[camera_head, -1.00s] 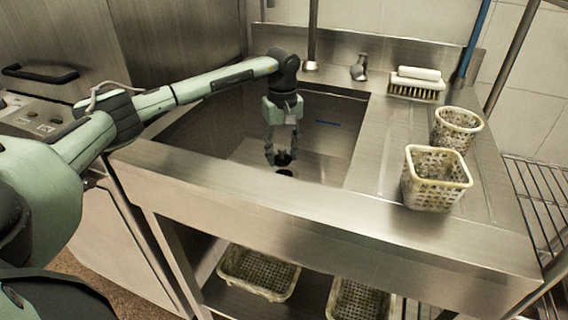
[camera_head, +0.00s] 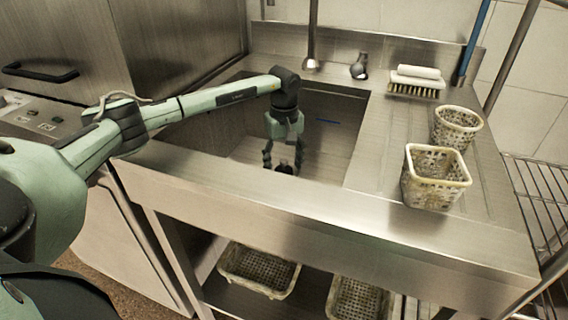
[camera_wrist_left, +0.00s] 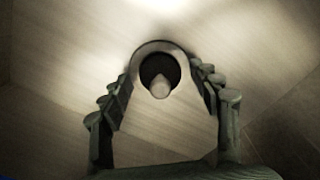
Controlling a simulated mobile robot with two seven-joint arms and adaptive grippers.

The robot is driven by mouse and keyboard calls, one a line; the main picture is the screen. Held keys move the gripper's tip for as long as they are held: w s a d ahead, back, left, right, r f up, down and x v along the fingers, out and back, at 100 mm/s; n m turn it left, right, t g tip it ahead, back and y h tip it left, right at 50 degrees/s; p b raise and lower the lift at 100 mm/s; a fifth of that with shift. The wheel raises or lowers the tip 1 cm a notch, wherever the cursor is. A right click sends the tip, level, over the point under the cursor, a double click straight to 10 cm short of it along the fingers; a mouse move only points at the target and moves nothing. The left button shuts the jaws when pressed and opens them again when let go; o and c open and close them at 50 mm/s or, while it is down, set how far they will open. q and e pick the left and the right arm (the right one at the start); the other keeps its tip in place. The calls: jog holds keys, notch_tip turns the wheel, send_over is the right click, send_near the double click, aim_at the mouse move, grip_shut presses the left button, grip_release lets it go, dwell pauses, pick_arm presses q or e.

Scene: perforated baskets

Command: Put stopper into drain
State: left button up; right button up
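The dark stopper (camera_head: 284,168) is at the drain in the bottom of the sink basin. In the left wrist view the stopper's pale, rounded knob (camera_wrist_left: 160,87) stands up in the middle of a dark disc, with the light metal drain rim (camera_wrist_left: 158,47) around it. It looks seated in the drain, though the exact depth is hard to tell. My left gripper (camera_head: 284,164) points down into the basin above the drain. Its fingers are spread on both sides of the stopper, with gaps visible in the left wrist view (camera_wrist_left: 163,95). My right gripper is not in view.
The steel sink rim (camera_head: 250,186) and basin walls surround my left gripper. A brush (camera_head: 416,82) and two perforated baskets (camera_head: 436,180) (camera_head: 457,127) stand on the drainboard at the right. A faucet pipe (camera_head: 313,35) rises behind the basin. More baskets (camera_head: 258,270) sit on the lower shelf.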

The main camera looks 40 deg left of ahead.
aim_at(284, 160)
pick_arm(q)
jog(key=shift+r, duration=0.2)
notch_tip(284, 160, up, 4)
jog(key=shift+w+r, duration=0.1)
jog(key=shift+r, duration=0.05)
notch_tip(284, 160, up, 6)
jog(key=shift+r+b, duration=0.1)
jog(key=shift+b, duration=0.2)
jog(key=shift+r, duration=0.65)
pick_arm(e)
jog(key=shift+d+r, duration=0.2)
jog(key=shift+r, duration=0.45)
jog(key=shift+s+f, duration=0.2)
